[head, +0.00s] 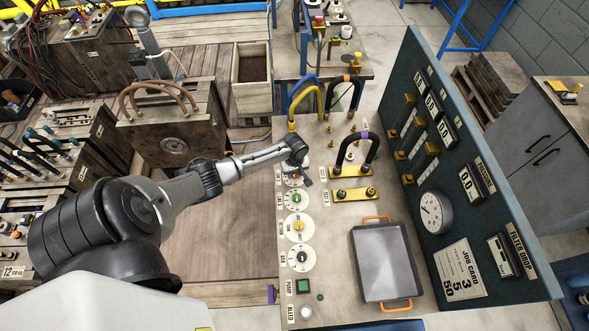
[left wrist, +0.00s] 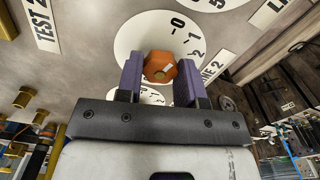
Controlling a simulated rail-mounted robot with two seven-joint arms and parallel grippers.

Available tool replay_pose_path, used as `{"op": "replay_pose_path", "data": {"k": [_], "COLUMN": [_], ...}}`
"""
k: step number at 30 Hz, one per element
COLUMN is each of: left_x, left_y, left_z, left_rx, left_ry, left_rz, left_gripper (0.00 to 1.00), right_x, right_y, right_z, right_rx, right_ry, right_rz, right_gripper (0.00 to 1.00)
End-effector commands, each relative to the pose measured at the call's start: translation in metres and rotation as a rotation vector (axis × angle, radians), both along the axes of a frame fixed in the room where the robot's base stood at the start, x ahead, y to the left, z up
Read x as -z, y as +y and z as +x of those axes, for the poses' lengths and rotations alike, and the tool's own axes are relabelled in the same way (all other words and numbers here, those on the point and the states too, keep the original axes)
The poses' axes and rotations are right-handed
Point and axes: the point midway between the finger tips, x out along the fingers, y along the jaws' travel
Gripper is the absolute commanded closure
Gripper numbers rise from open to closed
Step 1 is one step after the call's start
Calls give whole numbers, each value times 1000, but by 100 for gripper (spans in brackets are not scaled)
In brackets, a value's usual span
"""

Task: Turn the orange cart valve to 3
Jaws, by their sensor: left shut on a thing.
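The orange valve knob (left wrist: 160,68) sits on a white numbered dial (left wrist: 150,34) in the left wrist view, where 0, 1 and 2 show. A pale mark is on the knob's right side; I cannot tell exactly which number it points to. The dial's lower part is mostly hidden by my gripper. My left gripper (left wrist: 160,82) has its purple fingers on both sides of the knob and is shut on it. In the head view my left gripper (head: 304,172) is over the far end of the dial column and hides the knob. My right gripper is not in view.
Nearer dials carry a green knob (head: 295,199), a yellow knob (head: 299,226) and a black knob (head: 301,257). A grey tray (head: 384,262) with orange handles lies to their right. Hose loops (head: 357,145) stand beyond it. An upright gauge panel (head: 450,180) bounds the right side.

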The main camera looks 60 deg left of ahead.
Motion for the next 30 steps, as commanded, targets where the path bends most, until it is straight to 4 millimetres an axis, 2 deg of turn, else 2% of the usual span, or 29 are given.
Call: {"op": "replay_pose_path", "data": {"k": [1, 3, 12, 30], "left_x": [-4, -4, -2, 0], "left_y": [0, 0, 0, 0], "left_z": [0, 0, 0, 0], "left_rx": [42, 109, 394, 953], "left_ry": [2, 1, 1, 0], "left_rz": [-1, -1, -1, 1], "left_gripper": [89, 89, 89, 89], "right_x": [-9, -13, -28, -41], "right_y": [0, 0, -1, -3], "right_z": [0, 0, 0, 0], "right_rx": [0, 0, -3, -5], "right_ry": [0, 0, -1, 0], "right_rz": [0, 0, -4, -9], "right_gripper": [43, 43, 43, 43]}}
